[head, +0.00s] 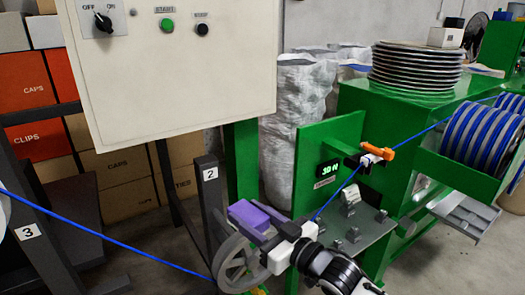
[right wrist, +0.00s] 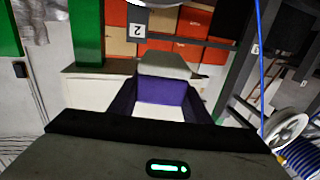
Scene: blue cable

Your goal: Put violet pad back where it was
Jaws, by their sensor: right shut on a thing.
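The violet pad (head: 250,214) is a small block held at the tips of my right gripper (head: 268,230). It is just above the grey pulley wheel (head: 238,264) near the post marked 2 (head: 209,180). In the right wrist view the violet pad (right wrist: 165,90) sits between the two dark fingers, which are shut on it. I cannot tell whether the pad touches the wheel. The blue cable (head: 120,243) comes from the left edge to the wheel and runs on up to the right. My left gripper is not in view.
A control box (head: 170,70) hangs at upper left. A green machine (head: 390,110) with a display panel stands behind my right gripper; an orange-handled clamp (head: 377,153) is on the cable. A blue cable spool (head: 485,137) is at right. Post 3 (head: 40,240) stands at left.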

